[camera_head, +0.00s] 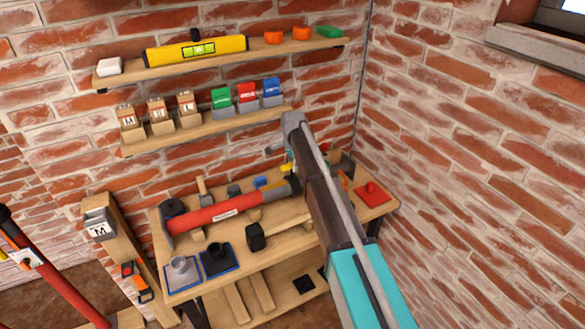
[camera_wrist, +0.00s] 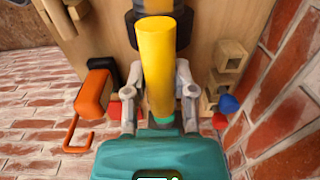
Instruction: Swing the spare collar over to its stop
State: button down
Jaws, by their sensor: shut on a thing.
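My gripper (camera_wrist: 158,88) has one grey finger on each side of a yellow bar (camera_wrist: 157,60) and is shut on it. The bar's far end meets a dark round part (camera_wrist: 183,22) at the top of the wrist view, which may be the spare collar; I cannot tell for sure. In the head view a red tube (camera_head: 225,211) with dark ends lies along the bench, and a bit of yellow (camera_head: 287,168) shows near its right end. My arm hides most of the gripper there. I cannot make out the stop.
The wooden bench (camera_head: 283,241) holds a grey socket (camera_head: 180,270), a black socket (camera_head: 215,259) and a red plate (camera_head: 372,193). In the wrist view an orange-and-black piece (camera_wrist: 93,95) is left of my gripper; wooden blocks (camera_wrist: 231,56) and a blue knob (camera_wrist: 228,103) are right.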

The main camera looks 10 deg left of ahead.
jog(key=shift+w+a+f+b, duration=0.15)
jog(key=shift+w+a, duration=0.35)
jog(key=shift+w, duration=0.2)
jog(key=shift+w+a+f+b, duration=0.15)
jog(key=shift+w+a, duration=0.3)
jog(key=shift+w, duration=0.25)
jog(key=shift+a, duration=0.1)
jog(key=c, duration=0.9)
grip_release()
jog(key=o, duration=0.5)
jog(key=shift+f, duration=0.1)
